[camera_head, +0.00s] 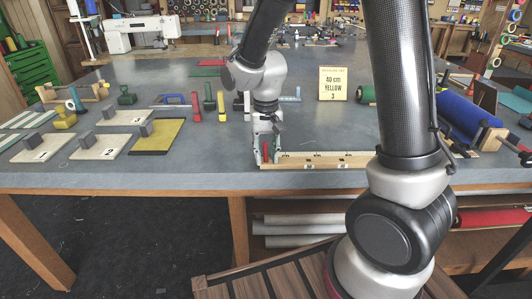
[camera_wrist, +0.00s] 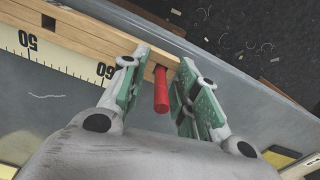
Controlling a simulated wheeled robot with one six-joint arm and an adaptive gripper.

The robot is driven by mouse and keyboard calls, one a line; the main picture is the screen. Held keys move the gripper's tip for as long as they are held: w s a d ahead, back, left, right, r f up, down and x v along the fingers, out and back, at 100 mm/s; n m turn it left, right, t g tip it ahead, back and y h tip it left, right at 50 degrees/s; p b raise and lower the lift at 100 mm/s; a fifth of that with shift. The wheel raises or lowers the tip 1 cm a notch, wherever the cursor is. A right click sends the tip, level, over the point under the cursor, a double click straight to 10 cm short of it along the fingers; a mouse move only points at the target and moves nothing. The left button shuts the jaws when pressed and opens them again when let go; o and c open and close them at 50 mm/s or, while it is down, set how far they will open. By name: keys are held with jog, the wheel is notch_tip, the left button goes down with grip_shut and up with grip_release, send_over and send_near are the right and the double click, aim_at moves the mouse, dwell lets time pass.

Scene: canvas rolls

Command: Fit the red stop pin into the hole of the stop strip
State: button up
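The stop strip (camera_head: 322,161) is a long pale wooden bar along the table's front edge, with a few dark holes. In the wrist view the strip (camera_wrist: 95,35) runs to the upper left, and one square dark hole (camera_wrist: 48,22) shows empty. The red stop pin (camera_wrist: 161,92) stands up at the strip's near end, its far end meeting the wood; how deep it sits in a hole I cannot tell. My gripper (camera_wrist: 163,62) is open around the pin, with gaps between the pin and both green-padded fingers. In the head view my gripper (camera_head: 267,152) is low over the strip's left end.
A measuring scale (camera_wrist: 50,75) marked 50 and 60 lies beside the strip. A card (camera_head: 333,84) reads 40 cm YELLOW 3. Numbered boards (camera_head: 42,148) and a yellow mat (camera_head: 158,136) lie left; a blue roll (camera_head: 466,115) lies right. The table's front edge is close to the strip.

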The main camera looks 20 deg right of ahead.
aim_at(266, 143)
notch_tip(266, 143, up, 12)
jog(key=shift+f, duration=0.1)
dwell(0.6)
jog(key=shift+s+n, duration=0.1)
jog(key=shift+n, duration=0.4)
jog(key=s+d+r+t, duration=0.2)
jog(key=s+d+r, duration=0.1)
jog(key=s+d, duration=0.4)
jog(key=s+d+r+t, duration=0.2)
jog(key=s+d+r, duration=0.2)
jog(key=s+d, duration=0.4)
jog(key=s, duration=0.3)
jog(key=shift+s+r+n, duration=0.2)
jog(key=shift+s+n, duration=0.2)
